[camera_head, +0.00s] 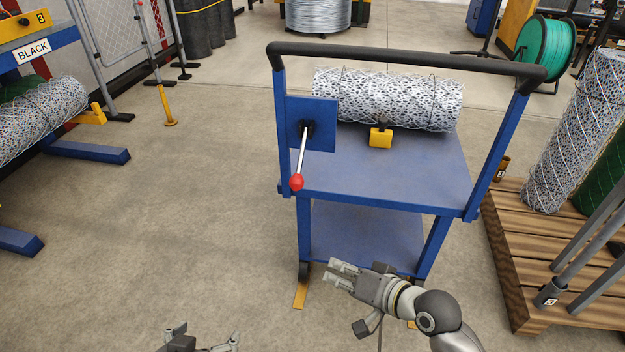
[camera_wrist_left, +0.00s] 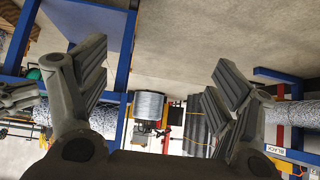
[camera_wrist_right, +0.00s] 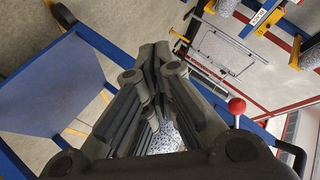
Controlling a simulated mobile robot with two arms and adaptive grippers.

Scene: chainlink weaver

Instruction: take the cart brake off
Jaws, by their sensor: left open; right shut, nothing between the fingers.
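The blue cart (camera_head: 385,165) stands in front of me with a black push handle (camera_head: 400,58). Its brake lever (camera_head: 302,150) is a thin metal rod with a red knob (camera_head: 296,182), hanging down from a blue plate (camera_head: 325,138) on the cart's left side. The red knob also shows in the right wrist view (camera_wrist_right: 237,105). My right gripper (camera_head: 335,271) is shut and empty, low in front of the cart, below the knob and apart from it. My left gripper (camera_head: 205,343) is open and empty at the bottom edge, left of the cart.
A roll of wire mesh (camera_head: 388,98) lies on the cart top behind a yellow block (camera_head: 380,137). A wooden pallet (camera_head: 540,265) with upright rolls and posts stands close on the right. A blue rack (camera_head: 85,146) is at left. The floor left of the cart is clear.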

